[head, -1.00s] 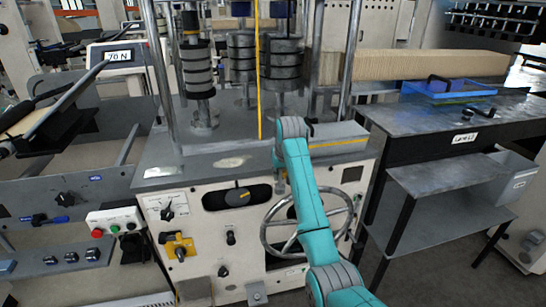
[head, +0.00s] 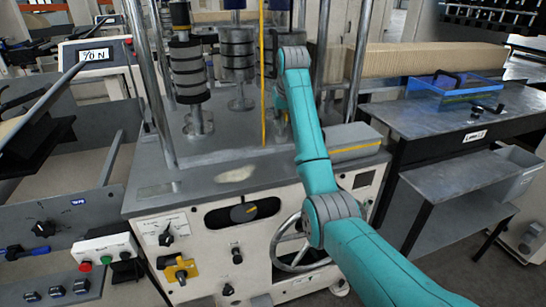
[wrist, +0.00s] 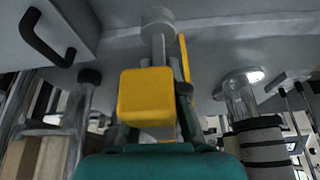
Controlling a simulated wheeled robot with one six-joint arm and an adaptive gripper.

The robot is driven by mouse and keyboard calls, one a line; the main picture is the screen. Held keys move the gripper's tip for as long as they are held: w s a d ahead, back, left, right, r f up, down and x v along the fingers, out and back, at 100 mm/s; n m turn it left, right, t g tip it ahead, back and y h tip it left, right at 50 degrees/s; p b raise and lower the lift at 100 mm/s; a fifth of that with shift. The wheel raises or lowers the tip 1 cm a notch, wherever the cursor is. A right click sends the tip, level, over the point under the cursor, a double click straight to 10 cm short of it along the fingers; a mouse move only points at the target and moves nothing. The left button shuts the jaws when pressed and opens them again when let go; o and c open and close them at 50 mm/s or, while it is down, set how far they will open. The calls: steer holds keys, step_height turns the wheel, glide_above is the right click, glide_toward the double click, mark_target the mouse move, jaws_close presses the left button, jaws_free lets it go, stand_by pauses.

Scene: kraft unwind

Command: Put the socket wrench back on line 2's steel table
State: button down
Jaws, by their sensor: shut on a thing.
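My gripper (wrist: 154,120) is shut on a yellow block with a grey shaft and round grey end, which seems to be the socket wrench (wrist: 147,97). In the head view the gripper and wrench are mostly hidden behind my teal arm, over the grey top of the machine. The steel table (head: 430,112), with a label that seems to read L2, stands to the right of the machine. The gripper is well to the left of this table.
A lower grey shelf (head: 458,176) juts out in front. Rods and stacked grey weights (head: 188,75) stand on the machine top beside my arm. A handwheel (head: 283,248) is on its front.

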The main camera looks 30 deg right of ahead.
step_height(320, 180, down, 10)
steer(key=shift+w+r, duration=0.1)
steer(key=shift+r, duration=0.05)
stand_by(0.4)
steer(key=c, duration=1.2)
jaws_free()
